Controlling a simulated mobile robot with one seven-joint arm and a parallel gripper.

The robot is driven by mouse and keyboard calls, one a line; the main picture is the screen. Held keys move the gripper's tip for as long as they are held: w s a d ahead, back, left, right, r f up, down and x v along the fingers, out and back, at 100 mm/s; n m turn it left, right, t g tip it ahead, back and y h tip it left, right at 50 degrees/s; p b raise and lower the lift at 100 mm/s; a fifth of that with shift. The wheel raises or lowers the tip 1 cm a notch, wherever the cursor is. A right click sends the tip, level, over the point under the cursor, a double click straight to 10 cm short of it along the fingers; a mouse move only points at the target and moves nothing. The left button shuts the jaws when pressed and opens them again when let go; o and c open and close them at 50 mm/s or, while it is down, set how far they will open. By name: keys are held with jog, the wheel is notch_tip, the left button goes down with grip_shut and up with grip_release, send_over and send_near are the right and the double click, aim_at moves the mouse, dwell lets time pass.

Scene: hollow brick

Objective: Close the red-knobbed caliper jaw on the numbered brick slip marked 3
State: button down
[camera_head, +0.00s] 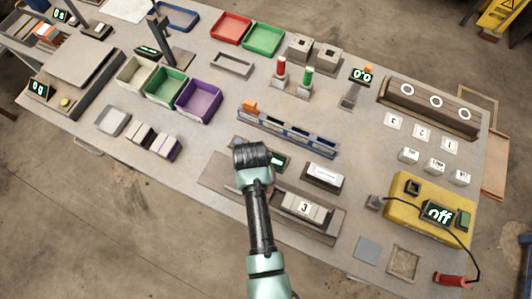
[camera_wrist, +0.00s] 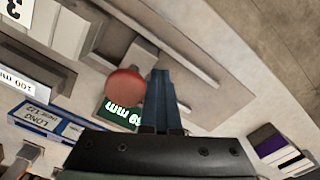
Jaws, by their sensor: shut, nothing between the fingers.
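The numbered brick slip marked 3 (camera_head: 304,208) lies in the caliper's grey bed (camera_head: 327,237) in the head view. Its numbered face also shows at the top left corner of the wrist view (camera_wrist: 14,10). The caliper's red knob (camera_wrist: 125,86) stands near the middle of the wrist view, beside a green readout (camera_wrist: 122,113) that appears to say 69 mm. My gripper (camera_wrist: 160,75) is shut and empty, its fingertips just right of the knob; I cannot tell whether they touch it. In the head view my wrist hides the knob and fingers.
A white-labelled block (camera_head: 324,175) stands behind the slip. A blue sorting rack (camera_head: 290,132) lies behind the caliper. A yellow unit (camera_head: 425,207) reading "off" stands to the right. Several coloured bins, including a purple one (camera_head: 199,99), stand back left.

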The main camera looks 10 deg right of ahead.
jog(key=shift+s+d+p, duration=0.55)
jog(key=shift+s+d, duration=0.3)
jog(key=shift+d, duration=0.35)
jog(key=shift+s+d+p, duration=0.55)
jog(key=shift+s+d, duration=0.3)
jog(key=shift+d, duration=0.3)
jog(key=shift+a, duration=0.1)
jog(key=shift+w+a+r, duration=0.1)
jog(key=shift+w+a, duration=0.5)
jog(key=shift+a, duration=0.15)
notch_tip(320, 180, up, 8)
jog(key=p, duration=0.8)
dwell(0.5)
